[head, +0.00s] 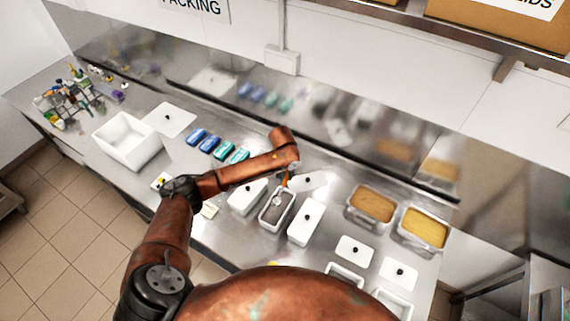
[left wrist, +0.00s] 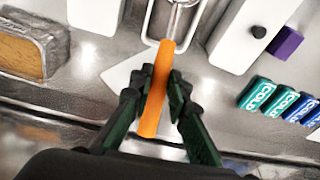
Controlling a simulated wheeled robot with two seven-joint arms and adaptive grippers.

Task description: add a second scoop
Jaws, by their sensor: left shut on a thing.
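My left gripper (head: 285,182) is shut on the orange handle of a scoop (left wrist: 152,108). The scoop's metal end points down over a narrow open tub (head: 264,220) in the head view. In the left wrist view the metal shaft runs up into the same tub (left wrist: 147,32). Whether the scoop touches anything inside is not clear. To the right, one metal tub holds brown ice cream (head: 373,205) and another holds yellow ice cream (head: 425,227). My right gripper is not in view.
White lidded tubs stand left (head: 247,196) and right (head: 305,222) of the narrow tub. A loose lid (head: 308,181) lies behind it. More lids (head: 355,249) and open tubs (head: 345,274) are nearer. Blue and teal packs (head: 210,144), a white bin (head: 127,140) and a bottle rack stand left.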

